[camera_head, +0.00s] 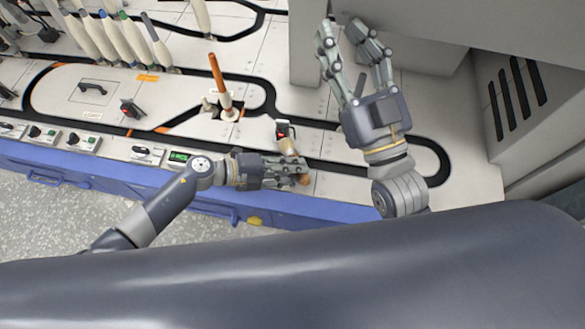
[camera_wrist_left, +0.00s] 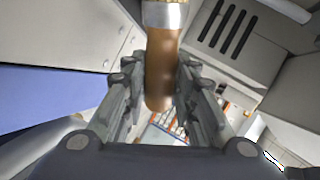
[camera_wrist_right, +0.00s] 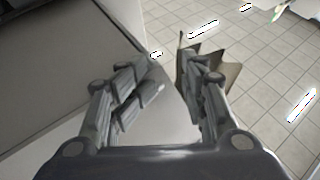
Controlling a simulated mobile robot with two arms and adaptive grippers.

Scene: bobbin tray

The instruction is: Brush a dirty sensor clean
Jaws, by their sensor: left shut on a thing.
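My left gripper (camera_head: 298,171) is shut on a brush at the front edge of the machine top. The brush's brown handle (camera_wrist_left: 161,72) stands between the fingers in the left wrist view, with its metal ferrule (camera_wrist_left: 165,15) at the top edge. In the head view the pale brush head (camera_head: 288,147) points away from the front edge, at a small black and red sensor (camera_head: 283,130). I cannot tell whether the bristles touch it or whether it is dirty. My right gripper (camera_head: 348,38) is open and empty, raised above the surface; it also shows open in the right wrist view (camera_wrist_right: 168,75).
Another black and red sensor (camera_head: 130,108) stands to the left. A brown and white bobbin (camera_head: 220,85) stands on a holder behind the brush. Several white bobbins (camera_head: 120,40) line the back left. Grey cabinets (camera_head: 545,90) rise at the right. Small switch boxes (camera_head: 80,141) line the front edge.

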